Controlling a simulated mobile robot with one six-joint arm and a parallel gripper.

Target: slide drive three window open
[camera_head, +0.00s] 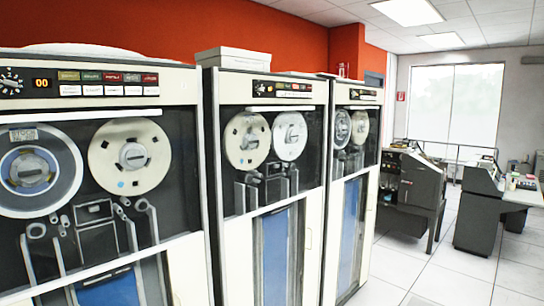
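Three tape drives stand in a row, the nearest drive (92,90) at the left, then the middle drive (270,88) and the farthest drive (357,97). Each has a dark window area with two reels behind or in it. The farthest drive's window area (350,150) is small and seen at a slant; whether it is open or shut cannot be told. No readable number three shows; the nearest drive's display reads 00. My gripper is not in view.
A dark machine (412,185) and a desk unit (487,200) stand at the right. White floor (405,262) between them and the drives is clear, with a grille in it. A white box (235,59) lies on the middle drive. A bright window is at the back.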

